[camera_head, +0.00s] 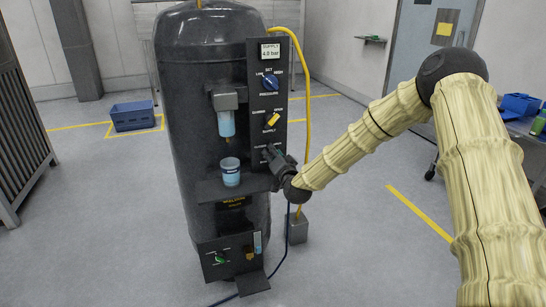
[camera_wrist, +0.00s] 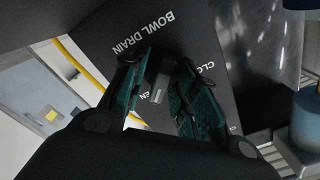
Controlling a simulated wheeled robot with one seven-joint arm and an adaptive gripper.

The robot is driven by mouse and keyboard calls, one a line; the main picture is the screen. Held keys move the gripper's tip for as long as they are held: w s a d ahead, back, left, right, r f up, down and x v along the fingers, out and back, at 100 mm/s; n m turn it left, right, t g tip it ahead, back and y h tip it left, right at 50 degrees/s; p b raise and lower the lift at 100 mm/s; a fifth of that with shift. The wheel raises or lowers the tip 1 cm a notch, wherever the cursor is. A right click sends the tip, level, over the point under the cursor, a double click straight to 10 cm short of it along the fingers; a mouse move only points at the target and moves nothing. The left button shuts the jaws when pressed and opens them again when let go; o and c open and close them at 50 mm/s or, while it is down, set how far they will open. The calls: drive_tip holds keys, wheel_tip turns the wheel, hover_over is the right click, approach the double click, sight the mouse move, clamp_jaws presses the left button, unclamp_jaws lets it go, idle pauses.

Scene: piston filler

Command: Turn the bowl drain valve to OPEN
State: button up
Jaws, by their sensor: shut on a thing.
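In the wrist view, my gripper (camera_wrist: 164,72) has its two green-padded fingers closed around the dark bowl drain valve knob (camera_wrist: 157,90). A pale mark shows on the knob between the fingers. The black plate behind reads BOWL DRAIN (camera_wrist: 195,32), with parts of CLOSED and OPEN showing beside the fingers. The fingers hide much of the knob, so I cannot tell its exact setting. In the head view, my gripper (camera_head: 275,157) is against the lower part of the upper black panel (camera_head: 284,100) and hides the knob.
A cup (camera_head: 230,172) stands on a shelf left of my gripper, under a filter bowl (camera_head: 226,122). A yellow hose (camera_head: 307,100) runs close on the right.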

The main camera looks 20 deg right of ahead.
drive_tip(key=shift+d+r, duration=0.1)
drive_tip(key=o, duration=1)
drive_tip(key=shift+d, duration=0.1)
drive_tip(key=s, duration=1.2)
drive_tip(key=shift+d, duration=0.1)
